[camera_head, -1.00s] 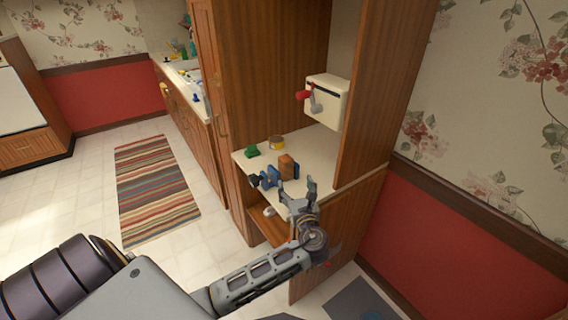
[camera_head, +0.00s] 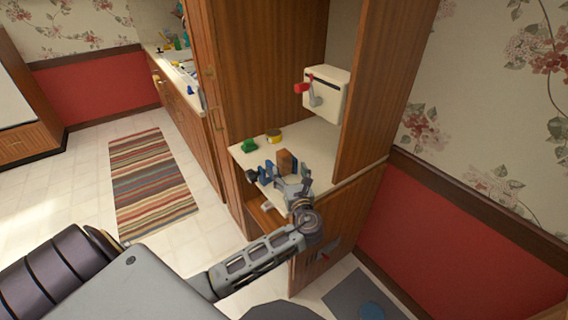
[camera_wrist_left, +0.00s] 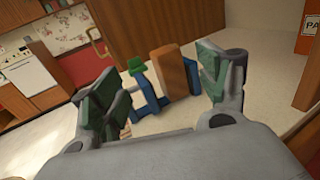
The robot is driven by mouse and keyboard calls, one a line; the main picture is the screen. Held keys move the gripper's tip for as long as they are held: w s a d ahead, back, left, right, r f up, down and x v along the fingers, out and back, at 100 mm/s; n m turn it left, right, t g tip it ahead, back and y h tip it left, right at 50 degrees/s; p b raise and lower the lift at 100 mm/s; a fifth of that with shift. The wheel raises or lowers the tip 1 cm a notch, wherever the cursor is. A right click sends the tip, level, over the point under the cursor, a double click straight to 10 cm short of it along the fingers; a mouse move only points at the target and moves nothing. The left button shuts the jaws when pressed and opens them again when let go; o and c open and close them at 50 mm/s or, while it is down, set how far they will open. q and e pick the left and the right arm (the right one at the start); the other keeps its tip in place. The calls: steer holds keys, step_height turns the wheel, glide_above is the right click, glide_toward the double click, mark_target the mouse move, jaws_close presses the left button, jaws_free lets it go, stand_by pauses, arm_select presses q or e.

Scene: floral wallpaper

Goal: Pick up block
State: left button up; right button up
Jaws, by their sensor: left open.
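An orange-brown block (camera_head: 286,160) stands upright on the white cabinet counter (camera_head: 314,147). It also shows in the left wrist view (camera_wrist_left: 172,68), between and beyond my fingers, beside a blue object (camera_wrist_left: 145,98) with parts on both sides of the block's base. My left gripper (camera_head: 291,178) is close in front of the block. In the left wrist view, its green-padded fingers (camera_wrist_left: 163,88) are spread wide with nothing held. I cannot tell exactly how far the fingertips are from the block. My right gripper is not in view.
A green object (camera_head: 249,145) and a yellow can (camera_head: 274,137) stand behind the block. A white box with a red-handled crank (camera_head: 326,93) is on the wall above. Wooden cabinet panels (camera_head: 365,100) bound the counter. Bare counter shows right of the block.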

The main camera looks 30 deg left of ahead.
mark_target(285, 158)
arm_select(q)
steer(key=x, duration=0.5)
steer(key=shift+w+a, duration=0.6)
steer(key=shift+a, duration=0.05)
steer(key=shift+w, duration=0.1)
steer(key=shift+f+x, duration=0.15)
steer(key=shift+x, duration=0.85)
steer(key=shift+f+x, duration=0.2)
steer(key=shift+x, duration=0.8)
steer(key=shift+w+a, duration=0.2)
steer(key=shift+w, duration=0.3)
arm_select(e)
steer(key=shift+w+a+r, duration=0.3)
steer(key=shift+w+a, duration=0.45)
